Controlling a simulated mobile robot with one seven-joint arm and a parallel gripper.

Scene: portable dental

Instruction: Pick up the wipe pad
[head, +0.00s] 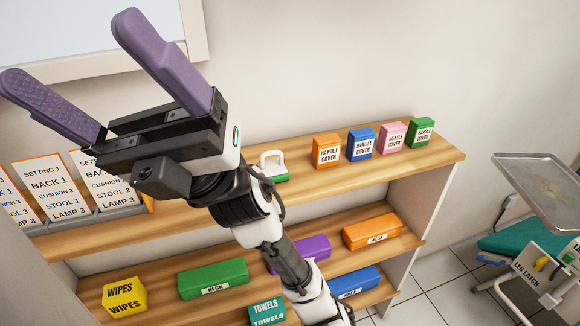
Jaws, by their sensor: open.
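My gripper (68,50) is raised at the upper left of the head view, with its two purple fingers wide apart and nothing between them. A small block with a white loop handle and a green base (274,166) stands on the top shelf, just right of my wrist; it looks like the wipe pad, though it carries no readable label. My gripper is above and to the left of it, not touching it. A yellow box marked WIPES (125,296) sits on the lower shelf at the left.
Orange (327,150), blue (361,143), pink (391,137) and green (420,131) HANDLE COVER boxes stand right on the top shelf (300,188). Setting cards (50,188) stand left. Colored boxes fill lower shelves. A metal tray (545,190) is at far right.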

